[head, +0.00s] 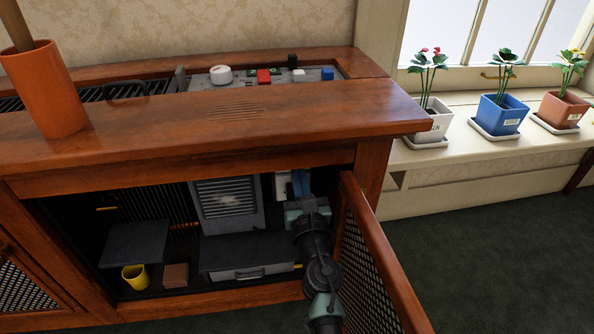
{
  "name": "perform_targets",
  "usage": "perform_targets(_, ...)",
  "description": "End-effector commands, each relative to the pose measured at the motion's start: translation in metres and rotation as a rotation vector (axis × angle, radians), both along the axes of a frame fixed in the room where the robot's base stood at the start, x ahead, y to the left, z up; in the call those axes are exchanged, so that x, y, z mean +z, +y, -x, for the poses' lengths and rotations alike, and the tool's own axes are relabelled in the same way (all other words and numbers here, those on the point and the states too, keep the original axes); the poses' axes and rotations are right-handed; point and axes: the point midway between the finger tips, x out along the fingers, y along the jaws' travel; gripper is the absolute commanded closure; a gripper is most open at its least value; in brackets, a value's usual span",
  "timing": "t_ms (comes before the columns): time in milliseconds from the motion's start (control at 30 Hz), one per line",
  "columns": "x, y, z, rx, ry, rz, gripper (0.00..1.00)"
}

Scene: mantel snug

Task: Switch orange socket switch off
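My arm reaches into the open right compartment of the wooden cabinet (180,155). My gripper (304,204) is at the right of the compartment, just below and in front of a white fitting (281,187) with a blue part (301,182). I cannot tell whether the gripper touches either one. Its fingertips are hidden or too small to make out, so I cannot tell whether it is open or shut. I cannot make out an orange socket switch; my gripper and arm cover part of the back there.
The mesh door (375,262) stands open close to the right of my arm. A grey vented unit (228,205), a grey drawer box (248,258), a yellow cup (135,277) and a brown block (175,275) are inside. An orange pot (45,90) stands on top. Potted plants line the sill.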

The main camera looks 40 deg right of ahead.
Motion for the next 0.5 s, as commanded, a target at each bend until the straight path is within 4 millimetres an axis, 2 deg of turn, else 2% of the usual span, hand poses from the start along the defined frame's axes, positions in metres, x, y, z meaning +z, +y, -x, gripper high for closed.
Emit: perform_targets(500,0.0022,-0.0032,-0.0048,0.0,0.002,-0.001,1.0)
